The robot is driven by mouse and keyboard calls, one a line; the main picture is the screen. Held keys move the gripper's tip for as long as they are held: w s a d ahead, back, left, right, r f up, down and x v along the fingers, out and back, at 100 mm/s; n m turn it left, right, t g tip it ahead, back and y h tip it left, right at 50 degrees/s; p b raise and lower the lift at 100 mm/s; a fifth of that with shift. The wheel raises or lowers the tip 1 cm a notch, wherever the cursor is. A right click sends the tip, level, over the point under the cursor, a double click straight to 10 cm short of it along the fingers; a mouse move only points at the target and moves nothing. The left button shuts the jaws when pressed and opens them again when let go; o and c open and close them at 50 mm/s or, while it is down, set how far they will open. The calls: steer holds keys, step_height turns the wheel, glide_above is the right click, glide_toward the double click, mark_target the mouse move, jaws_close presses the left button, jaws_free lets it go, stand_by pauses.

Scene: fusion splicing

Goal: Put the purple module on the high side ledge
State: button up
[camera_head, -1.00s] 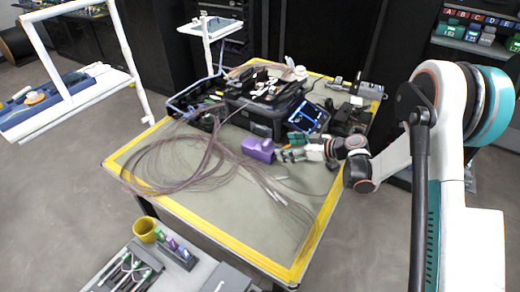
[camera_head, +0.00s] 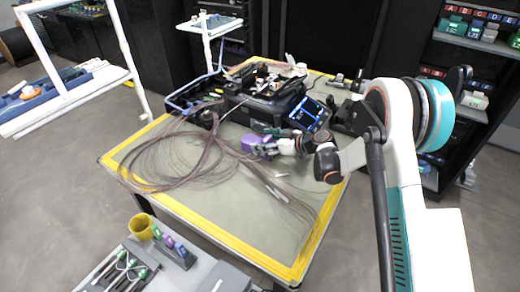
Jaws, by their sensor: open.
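The purple module (camera_head: 251,143) lies on the table's grey top, behind the loose fibre strands. My gripper (camera_head: 270,145) reaches in from the right and is open at the module. Its fingers cover part of the module's right side. I cannot tell whether they touch it. A small white raised platform (camera_head: 213,27) stands on a post behind the table, and a white-framed shelf (camera_head: 65,103) stands at the left. I cannot tell for sure which one is the high side ledge.
The yellow-edged table (camera_head: 232,232) carries a black splicer case (camera_head: 270,112) and a lit screen (camera_head: 308,114) close behind my gripper. Brown fibre coils (camera_head: 175,165) spread to the left. A yellow cup (camera_head: 140,227) stands on the front cart. The table's front part is mostly clear.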

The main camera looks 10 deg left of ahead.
steer(key=x, duration=0.2)
steer(key=shift+w+a+f+b, duration=0.15)
steer(key=shift+a+f+b, duration=0.05)
steer(key=shift+a+b, duration=0.1)
steer(key=shift+d, duration=0.1)
steer(key=shift+c, duration=0.2)
steer(key=c, duration=1.4)
steer(key=shift+o, duration=0.2)
steer(key=shift+r, duration=0.2)
